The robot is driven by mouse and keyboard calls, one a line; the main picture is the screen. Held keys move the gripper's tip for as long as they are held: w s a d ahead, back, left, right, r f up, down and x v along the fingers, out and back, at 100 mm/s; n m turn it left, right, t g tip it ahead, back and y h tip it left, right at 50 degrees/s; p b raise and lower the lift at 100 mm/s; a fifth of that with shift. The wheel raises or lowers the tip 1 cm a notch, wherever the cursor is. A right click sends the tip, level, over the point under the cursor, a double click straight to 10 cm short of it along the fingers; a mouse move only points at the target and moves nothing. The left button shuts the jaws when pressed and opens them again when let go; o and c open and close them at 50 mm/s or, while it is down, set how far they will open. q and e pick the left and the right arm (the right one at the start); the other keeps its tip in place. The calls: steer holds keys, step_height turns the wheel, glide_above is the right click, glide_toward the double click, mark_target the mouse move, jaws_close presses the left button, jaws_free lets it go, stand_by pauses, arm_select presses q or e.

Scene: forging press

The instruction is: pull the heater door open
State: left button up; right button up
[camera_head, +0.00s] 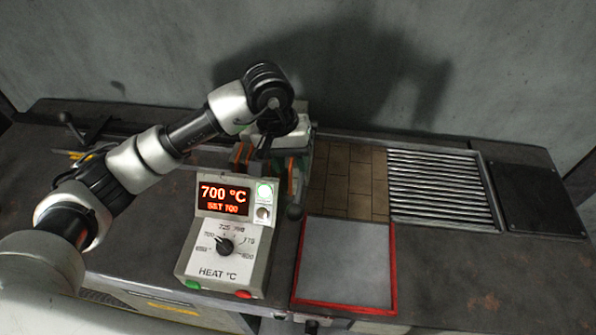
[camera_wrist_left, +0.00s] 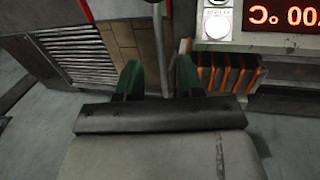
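The heater shows as a row of orange-edged slats (camera_wrist_left: 232,76) in the left wrist view, right of my left gripper (camera_wrist_left: 158,82). In the head view the arm and hand mostly cover it. The control box (camera_head: 225,235) in front reads 700 °C, set 700. My left gripper's green fingers stand apart, with a thin grey bar (camera_wrist_left: 160,45) running between them and gaps on both sides. Whether this bar is the door's handle, I cannot tell. A dark ball knob (camera_head: 294,212) sits beside the control box. The door panel itself is not clearly visible. My right gripper is out of view.
Right of the heater lie a brown tiled patch (camera_head: 348,180), a ribbed metal grate (camera_head: 430,185) and a dark plate (camera_head: 540,198). A red-framed grey pad (camera_head: 345,262) lies at the front. A grey wall (camera_head: 450,60) stands behind the bench.

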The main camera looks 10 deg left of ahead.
mark_target(300, 184)
arm_select(q)
steer(key=p+x, duration=0.1)
steer(key=x, duration=0.4)
steer(key=shift+w+f+p, duration=0.1)
steer(key=shift+w+p, duration=0.05)
steer(key=shift+p, duration=0.15)
steer(key=shift+d+f, duration=0.15)
steer(key=shift+f, duration=0.25)
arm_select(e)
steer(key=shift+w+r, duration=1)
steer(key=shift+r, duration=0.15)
arm_select(q)
steer(key=shift+c, duration=0.5)
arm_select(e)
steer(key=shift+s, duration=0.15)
arm_select(q)
jaws_close()
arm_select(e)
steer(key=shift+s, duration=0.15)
